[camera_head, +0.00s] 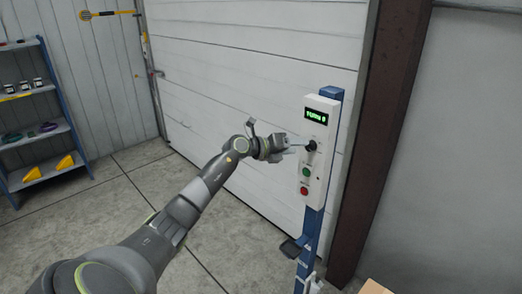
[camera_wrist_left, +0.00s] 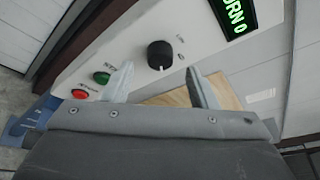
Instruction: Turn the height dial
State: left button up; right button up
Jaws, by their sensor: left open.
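The height dial is a black round knob (camera_head: 311,145) on a white control box (camera_head: 319,181), with a green lit display (camera_head: 316,115) above it that seems to read "TURN 0". In the left wrist view the dial (camera_wrist_left: 160,54) shows just beyond my fingertips, roughly centred between them. My left gripper (camera_head: 298,147) is open and points at the dial from the left; it also shows in the wrist view (camera_wrist_left: 160,69), with its two fingers apart and nothing between them. I cannot tell whether a finger touches the dial. My right gripper is not in view.
A green button (camera_head: 306,171) and a red button (camera_head: 304,190) sit below the dial. The box is on a blue post (camera_head: 308,237) before a white shutter door (camera_head: 262,65). A brown column (camera_head: 385,120) stands behind. Blue shelves (camera_head: 42,120) stand far left; the floor between is clear.

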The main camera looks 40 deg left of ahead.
pick_arm(q)
jog(key=b+v, duration=0.4)
jog(key=v, duration=0.9)
jog(key=shift+s+b, duration=0.3)
jog(key=shift+s, duration=0.1)
jog(key=shift+a, duration=0.15)
